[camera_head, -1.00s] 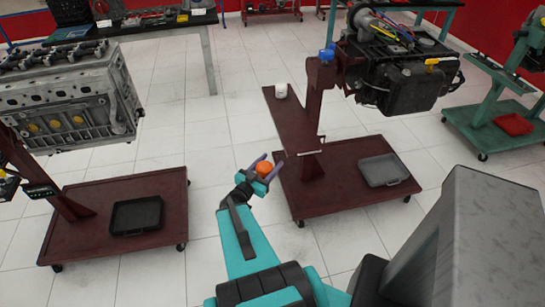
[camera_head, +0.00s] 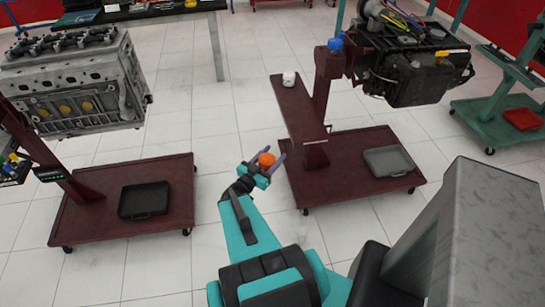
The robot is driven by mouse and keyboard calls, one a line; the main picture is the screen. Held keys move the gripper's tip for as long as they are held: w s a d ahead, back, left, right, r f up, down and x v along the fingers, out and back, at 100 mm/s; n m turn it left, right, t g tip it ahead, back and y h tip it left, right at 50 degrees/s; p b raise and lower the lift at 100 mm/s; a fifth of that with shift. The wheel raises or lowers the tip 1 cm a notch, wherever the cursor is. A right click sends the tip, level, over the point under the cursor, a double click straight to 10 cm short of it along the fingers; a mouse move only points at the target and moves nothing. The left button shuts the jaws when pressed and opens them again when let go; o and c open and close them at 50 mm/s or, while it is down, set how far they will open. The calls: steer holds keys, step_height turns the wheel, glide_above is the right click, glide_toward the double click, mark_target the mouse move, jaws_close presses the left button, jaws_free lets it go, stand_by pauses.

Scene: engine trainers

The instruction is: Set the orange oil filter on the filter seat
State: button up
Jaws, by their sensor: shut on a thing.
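The orange oil filter (camera_head: 267,160) is small and round, near the middle of the head view. My gripper (camera_head: 263,161) is shut on it, with a purple finger on either side. It is held over the floor, just left of the dark red engine stand (camera_head: 307,108). The stand has a narrow raised shelf (camera_head: 300,110) reaching toward the camera. A small white can-like thing (camera_head: 289,80) stands at the shelf's far end. I cannot tell which part is the filter seat.
A black engine (camera_head: 415,75) hangs on the right stand, above a grey tray (camera_head: 387,160). A grey engine block (camera_head: 75,85) is at left over a dark red base with a black tray (camera_head: 144,200). Open tiled floor (camera_head: 220,115) lies between the stands.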

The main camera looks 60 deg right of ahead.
steer(key=shift+w, duration=0.1)
steer(key=w+a+r+n+t, duration=0.2)
steer(key=w+a+r+t, duration=0.25)
steer(key=w+a, duration=0.7)
steer(key=w+a+r+n+t, duration=0.25)
steer(key=w+a+r, duration=0.45)
steer(key=w, duration=0.8)
steer(key=w+a+r+n+t+y, duration=0.1)
steer(key=w+a+r+t, duration=0.1)
steer(key=a, duration=0.9)
steer(key=w+a+r+n+t+y, duration=0.1)
steer(key=w+a+r, duration=0.3)
steer(key=a, duration=0.7)
steer(key=w+a+r+n+t+y, duration=0.1)
steer(key=w+a+r+n+t, duration=0.1)
steer(key=a, duration=1)
steer(key=shift+w+r+n+t+y+b, duration=0.35)
steer(key=shift+w+r+t, duration=0.3)
steer(key=shift+w+t, duration=0.15)
steer(key=shift+d, duration=0.1)
